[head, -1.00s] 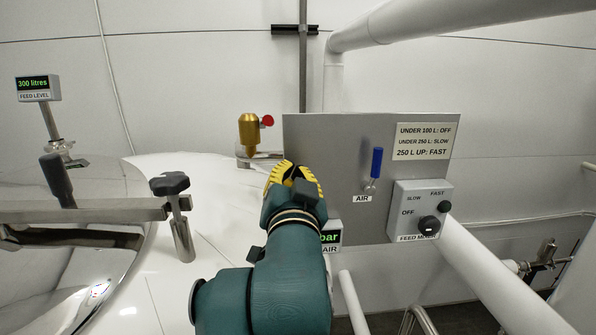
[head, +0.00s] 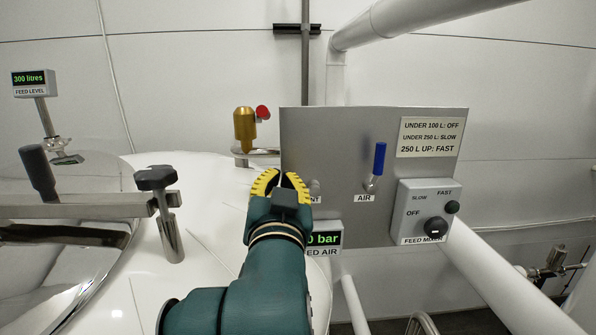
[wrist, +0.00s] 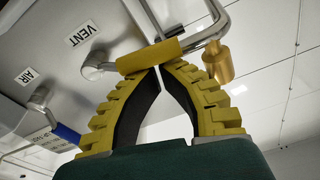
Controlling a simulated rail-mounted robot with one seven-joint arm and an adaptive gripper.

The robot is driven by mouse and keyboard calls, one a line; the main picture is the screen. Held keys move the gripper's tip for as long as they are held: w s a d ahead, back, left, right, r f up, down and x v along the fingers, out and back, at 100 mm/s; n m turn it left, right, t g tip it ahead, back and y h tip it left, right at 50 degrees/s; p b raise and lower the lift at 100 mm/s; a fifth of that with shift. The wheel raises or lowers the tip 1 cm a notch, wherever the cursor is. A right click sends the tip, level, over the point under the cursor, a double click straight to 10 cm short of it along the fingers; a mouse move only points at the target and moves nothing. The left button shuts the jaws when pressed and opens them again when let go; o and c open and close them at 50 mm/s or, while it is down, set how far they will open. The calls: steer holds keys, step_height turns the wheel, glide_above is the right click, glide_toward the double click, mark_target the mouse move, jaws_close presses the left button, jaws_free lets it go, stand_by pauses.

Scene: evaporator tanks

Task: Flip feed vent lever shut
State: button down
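The feed vent lever has a yellow handle (wrist: 148,55) on a metal pivot in the wrist view, beside the VENT label (wrist: 82,33) on the grey panel. In the head view my gripper hides most of this lever, and only the end of its label (head: 314,199) shows. My gripper (head: 280,174) is in front of the panel's left part. Its yellow fingertips (wrist: 161,68) come together with nothing visible between them. They are right at the yellow handle; I cannot tell whether they touch it.
The blue-handled AIR lever (head: 379,160) stands upright to the right. The feed mixer box (head: 428,208) is beyond it. A brass fitting with a red knob (head: 245,127) is behind, to the left. A black-knobbed clamp (head: 157,180) stands on the tank at left. The gauge (head: 323,240) is below my gripper.

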steer(key=shift+a+f, duration=0.15)
steer(key=shift+f, duration=0.1)
stand_by(0.3)
steer(key=r+p, duration=0.2)
steer(key=r, duration=0.1)
steer(key=r+p, duration=0.1)
steer(key=shift+w+r+p, duration=0.15)
steer(key=shift+w+p, duration=0.15)
steer(key=s+d+f+b, duration=0.2)
steer(key=s+b, duration=0.3)
steer(key=s, duration=0.4)
steer(key=s+d+f+m+h+p, duration=0.1)
steer(key=s+d+f+h+p, duration=0.15)
steer(key=d+f, duration=0.65)
steer(key=s+d+r+n+t, duration=0.2)
steer(key=s+r, duration=0.2)
steer(key=s, duration=0.6)
steer(key=shift+s+d+r+t+b, duration=0.25)
steer(key=shift+s+t+b, duration=0.1)
steer(key=shift+t+b, duration=0.05)
